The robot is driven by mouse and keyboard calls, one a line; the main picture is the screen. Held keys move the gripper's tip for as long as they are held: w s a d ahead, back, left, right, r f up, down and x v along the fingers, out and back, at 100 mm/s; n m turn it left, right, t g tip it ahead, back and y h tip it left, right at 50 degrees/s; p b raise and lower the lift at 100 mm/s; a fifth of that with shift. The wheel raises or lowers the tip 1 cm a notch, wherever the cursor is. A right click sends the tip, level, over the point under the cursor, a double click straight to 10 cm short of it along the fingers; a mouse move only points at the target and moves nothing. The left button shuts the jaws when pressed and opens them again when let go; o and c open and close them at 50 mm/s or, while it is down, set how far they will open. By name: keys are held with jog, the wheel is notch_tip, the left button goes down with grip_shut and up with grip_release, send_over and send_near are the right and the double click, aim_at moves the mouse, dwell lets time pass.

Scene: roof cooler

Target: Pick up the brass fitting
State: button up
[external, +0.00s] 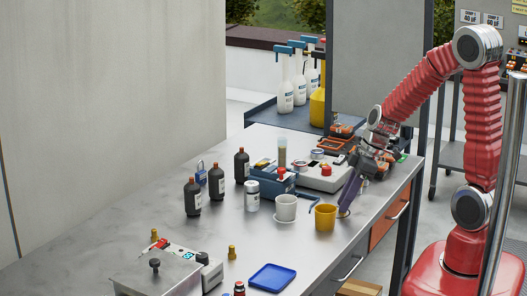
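My gripper (344,212) points down at the right side of the bench, just right of the yellow mug (325,217), well away from both brass pieces. It is seen edge-on and small, so its finger gap does not show. I see nothing clearly held.
The blue tray (273,278) lies near the front. A white cup (286,207) on a saucer, a white jar (252,196) and dark bottles (193,197) stand mid-bench. The metal box (160,275) is front left. Bare bench lies between the cups and the brass fitting.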

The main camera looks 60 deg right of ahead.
grip_shut()
notch_tip(320, 180, up, 10)
dwell(0.8)
dwell(0.4)
